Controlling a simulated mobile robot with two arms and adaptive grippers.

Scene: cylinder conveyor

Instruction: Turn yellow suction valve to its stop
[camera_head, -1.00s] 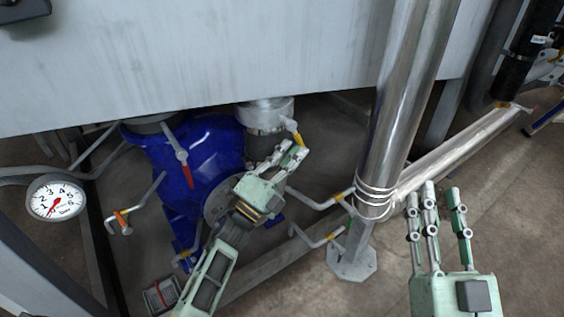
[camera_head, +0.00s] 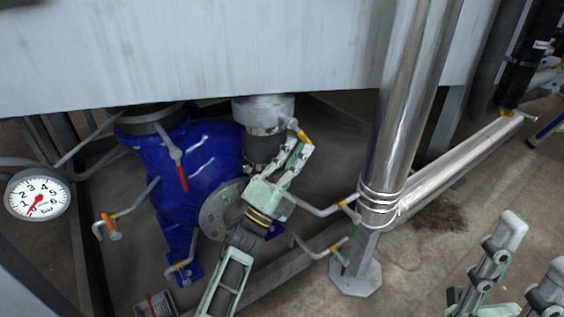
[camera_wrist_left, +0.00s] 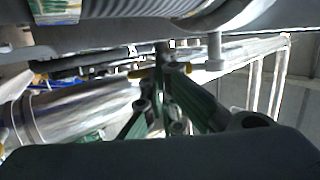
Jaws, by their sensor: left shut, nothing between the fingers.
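A yellow valve handle (camera_head: 298,130) sticks out on the right side of the silver fitting (camera_head: 262,110) above the blue pump. My left gripper (camera_head: 301,150) reaches up to it, with the fingertips just below the yellow part. Its fingers are shut with nothing between them. In the left wrist view, a yellow handle (camera_wrist_left: 150,73) lies across just beyond the fingertips (camera_wrist_left: 168,85). I cannot tell whether they touch. My right gripper (camera_head: 520,275) is at the lower right with its fingers apart and empty, partly cut off by the frame edge.
The blue pump (camera_head: 205,155) carries a red lever (camera_head: 181,178). A pressure gauge (camera_head: 38,197) is at the left. A thick silver pipe (camera_head: 400,110) stands right of my left gripper, with small yellow-tipped valves (camera_head: 349,199) beside it. A grey panel (camera_head: 200,50) overhangs above.

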